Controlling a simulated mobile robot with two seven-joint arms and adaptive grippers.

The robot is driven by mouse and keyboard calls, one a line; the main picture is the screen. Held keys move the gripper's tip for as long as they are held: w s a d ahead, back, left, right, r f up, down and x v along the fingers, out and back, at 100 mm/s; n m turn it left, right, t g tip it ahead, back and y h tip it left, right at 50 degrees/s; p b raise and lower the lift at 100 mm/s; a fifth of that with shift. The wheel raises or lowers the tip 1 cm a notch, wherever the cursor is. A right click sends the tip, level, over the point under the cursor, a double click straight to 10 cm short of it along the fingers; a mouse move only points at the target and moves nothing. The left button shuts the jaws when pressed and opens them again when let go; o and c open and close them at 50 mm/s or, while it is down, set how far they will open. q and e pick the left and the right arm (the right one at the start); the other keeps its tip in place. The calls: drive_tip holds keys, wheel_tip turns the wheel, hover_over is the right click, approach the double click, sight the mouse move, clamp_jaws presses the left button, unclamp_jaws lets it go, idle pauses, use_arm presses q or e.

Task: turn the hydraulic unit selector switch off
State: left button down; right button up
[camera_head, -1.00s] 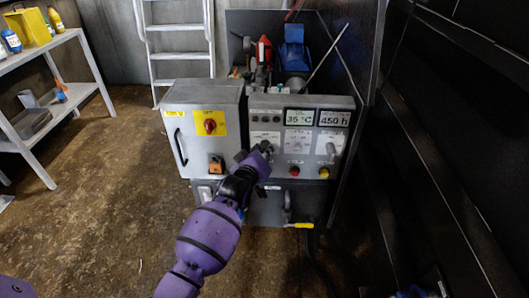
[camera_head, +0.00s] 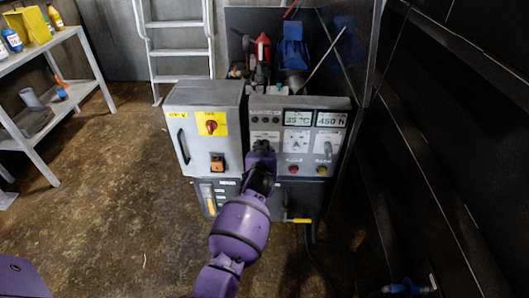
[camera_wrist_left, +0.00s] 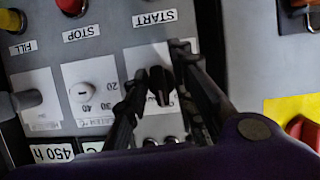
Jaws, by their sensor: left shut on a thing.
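The hydraulic unit's grey control panel (camera_head: 325,158) stands ahead of me. Its black selector knob (camera_wrist_left: 160,86) shows in the left wrist view on a white label, below the START label. My left gripper (camera_head: 263,148) reaches the panel's left part, and its fingers hide the knob in the head view. In the left wrist view the two dark fingers of this gripper (camera_wrist_left: 163,94) are on either side of the knob, shut on it. The knob's handle runs roughly up and down in that picture. My right gripper is not in view.
Left of the panel is a grey cabinet with a red rotary switch (camera_head: 211,127) on a yellow plate. A dial (camera_wrist_left: 83,92) and a red STOP button (camera_wrist_left: 70,6) are near the fingers. A shelf (camera_head: 75,68) stands at left; a dark wall is at right.

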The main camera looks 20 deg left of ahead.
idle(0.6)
use_arm(q)
drive_tip(key=c, duration=1.8)
unclamp_jaws()
drive_tip(key=v, duration=1.2)
drive_tip(key=shift+r+m, duration=0.1)
drive_tip(key=shift+m, duration=0.2)
